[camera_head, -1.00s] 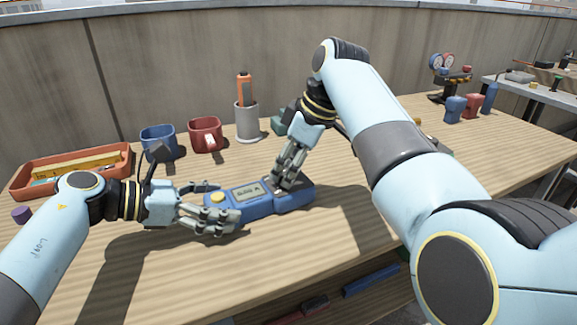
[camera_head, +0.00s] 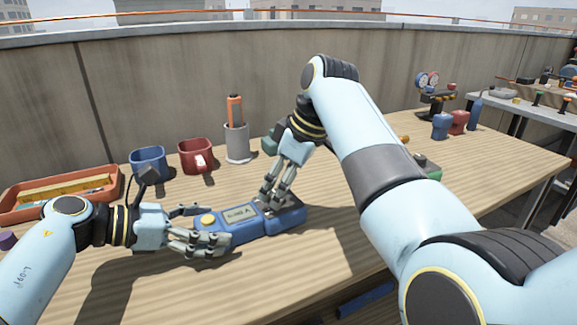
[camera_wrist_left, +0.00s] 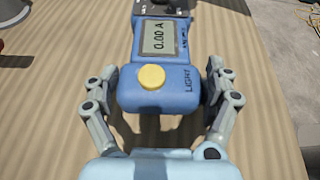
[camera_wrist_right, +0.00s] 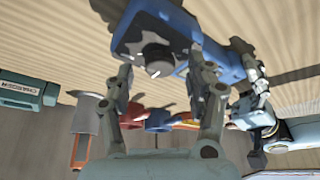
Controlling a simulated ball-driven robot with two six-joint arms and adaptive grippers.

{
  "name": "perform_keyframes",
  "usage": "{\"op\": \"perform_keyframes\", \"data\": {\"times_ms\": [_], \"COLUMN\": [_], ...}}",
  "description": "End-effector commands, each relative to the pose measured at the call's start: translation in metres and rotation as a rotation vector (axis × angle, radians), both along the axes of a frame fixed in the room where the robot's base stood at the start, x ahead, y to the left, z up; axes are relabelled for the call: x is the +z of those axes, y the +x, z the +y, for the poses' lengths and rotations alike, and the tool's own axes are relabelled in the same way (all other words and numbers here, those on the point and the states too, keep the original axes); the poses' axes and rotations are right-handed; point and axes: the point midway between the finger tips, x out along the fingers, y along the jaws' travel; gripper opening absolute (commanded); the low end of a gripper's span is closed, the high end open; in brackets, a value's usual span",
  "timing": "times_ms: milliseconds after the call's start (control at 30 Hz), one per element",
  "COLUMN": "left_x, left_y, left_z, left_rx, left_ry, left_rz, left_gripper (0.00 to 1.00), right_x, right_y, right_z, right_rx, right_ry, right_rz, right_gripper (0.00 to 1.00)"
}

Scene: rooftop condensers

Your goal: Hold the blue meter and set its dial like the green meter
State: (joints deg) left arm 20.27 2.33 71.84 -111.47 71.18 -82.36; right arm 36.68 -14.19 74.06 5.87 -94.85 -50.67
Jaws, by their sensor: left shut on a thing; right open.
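The blue meter (camera_head: 255,222) lies on the wooden table, its yellow button (camera_wrist_left: 152,77) towards my left gripper. Its display (camera_wrist_left: 159,37) appears to read 0.00 A. My left gripper (camera_head: 208,228) is shut on the button end, one finger on each side. My right gripper (camera_head: 270,195) is above the far end, open, with its fingers either side of the black dial (camera_wrist_right: 157,60). A white mark shows on the dial. A green thing (camera_head: 430,168), perhaps the green meter, is mostly hidden behind my right arm; its dial cannot be seen.
A blue mug (camera_head: 148,163), a red mug (camera_head: 196,155) and a grey holder (camera_head: 237,145) with an orange-handled tool stand behind. An orange tray (camera_head: 60,195) is at left. The table's front is clear.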

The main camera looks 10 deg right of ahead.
Motion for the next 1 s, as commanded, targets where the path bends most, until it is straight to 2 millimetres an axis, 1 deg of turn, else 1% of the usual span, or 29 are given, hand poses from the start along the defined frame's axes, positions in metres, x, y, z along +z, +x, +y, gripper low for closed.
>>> {"op": "perform_keyframes", "data": {"times_ms": [300, 400, 500, 633, 967, 1000], "left_x": [-0.001, -0.001, -0.001, -0.001, -0.001, -0.001], "left_y": [0.000, 0.000, -0.001, -0.001, 0.000, 0.000], "left_z": [0.000, 0.000, 0.000, 0.000, 0.000, 0.000], "left_rx": [0.000, 0.000, -0.001, 0.000, -0.001, -0.001], "left_ry": [0.002, 0.002, 0.001, 0.002, 0.001, 0.001], "left_rz": [0.002, 0.002, 0.002, 0.002, 0.002, 0.002], "left_gripper": [0.32, 0.32, 0.32, 0.32, 0.32, 0.86], "right_x": [0.064, 0.081, 0.092, 0.100, 0.100, 0.100], "right_y": [-0.013, -0.017, -0.020, -0.022, -0.022, -0.022], "right_z": [-0.023, -0.029, -0.033, -0.035, -0.036, -0.036], "right_rx": [-0.001, -0.002, -0.002, -0.001, 0.000, 0.000], "right_ry": [-0.001, 0.000, 0.000, -0.001, 0.000, 0.000], "right_rz": [-0.005, -0.004, -0.002, -0.002, -0.001, -0.001], "right_gripper": [0.55, 0.55, 0.55, 0.55, 0.55, 0.55]}}
